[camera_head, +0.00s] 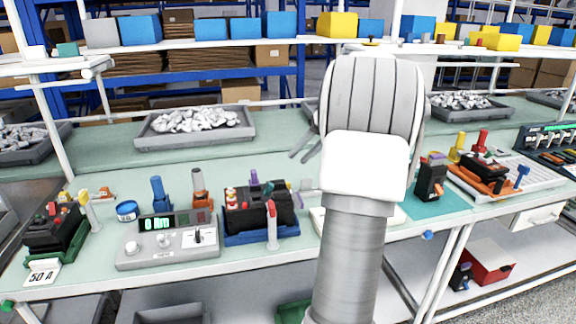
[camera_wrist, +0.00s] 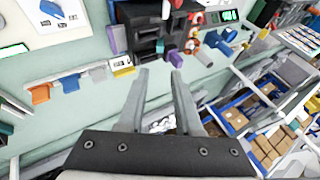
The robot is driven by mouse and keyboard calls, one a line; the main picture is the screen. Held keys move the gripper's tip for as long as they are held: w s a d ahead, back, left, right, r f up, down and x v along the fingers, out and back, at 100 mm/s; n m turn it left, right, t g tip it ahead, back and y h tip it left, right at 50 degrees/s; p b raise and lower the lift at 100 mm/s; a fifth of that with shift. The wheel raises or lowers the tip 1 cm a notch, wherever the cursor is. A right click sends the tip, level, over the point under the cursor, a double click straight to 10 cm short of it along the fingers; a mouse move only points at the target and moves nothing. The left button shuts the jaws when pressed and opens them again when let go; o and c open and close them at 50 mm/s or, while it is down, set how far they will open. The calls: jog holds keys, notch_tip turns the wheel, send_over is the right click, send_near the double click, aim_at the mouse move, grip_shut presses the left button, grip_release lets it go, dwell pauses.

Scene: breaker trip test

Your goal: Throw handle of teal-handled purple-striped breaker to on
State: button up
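I cannot clearly pick out a breaker with both a teal handle and a purple stripe. In the head view a black breaker unit (camera_head: 258,217) in a blue tray (camera_head: 262,236) carries small purple, red and teal-green parts. A separate black breaker (camera_head: 430,182) with a purple top stands on a teal mat (camera_head: 448,203), right of my arm. My gripper (camera_wrist: 160,73) is open and empty in the wrist view. Its fingertips point at a black unit (camera_wrist: 148,45) with purple and red parts, apart from it. In the head view my gripper (camera_head: 299,156) shows only as finger ends.
A grey meter box (camera_head: 168,245) stands left of the tray. A black breaker on a green base (camera_head: 55,228) stands further left. An orange-based unit (camera_head: 482,176) is at right. Grey bins of pale parts (camera_head: 196,126) line the back. My arm hides the bench middle.

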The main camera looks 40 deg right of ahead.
jog(key=v, duration=0.4)
dwell(0.8)
